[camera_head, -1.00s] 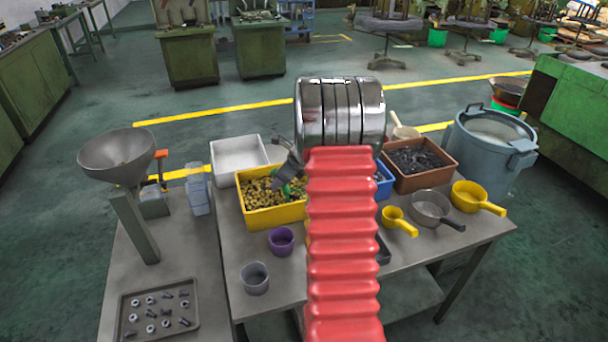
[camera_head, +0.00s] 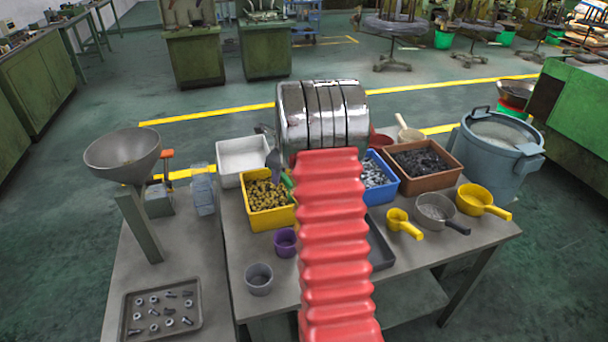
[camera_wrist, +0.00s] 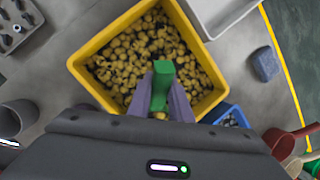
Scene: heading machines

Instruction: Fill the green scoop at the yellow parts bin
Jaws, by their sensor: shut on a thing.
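The yellow parts bin (camera_head: 258,218) stands on the table, holding many small yellowish parts. In the wrist view the yellow bin (camera_wrist: 88,49) lies beneath my gripper. My gripper (camera_wrist: 163,100) is shut on the green scoop (camera_wrist: 161,84), whose green handle shows between the fingers. The scoop's bowl is hidden in the wrist view, so I cannot tell what it holds. In the head view my gripper (camera_head: 274,160) is at the bin's right side, partly behind my red arm, and a bit of green (camera_head: 287,180) shows there.
A white bin (camera_head: 241,170) stands behind the yellow one. A blue bin (camera_head: 381,192) and a brown bin (camera_head: 440,182) are to the right. Purple (camera_head: 285,242) and grey (camera_head: 258,280) cups stand in front. A funnel (camera_head: 122,158) is at left; several scoops lie at right.

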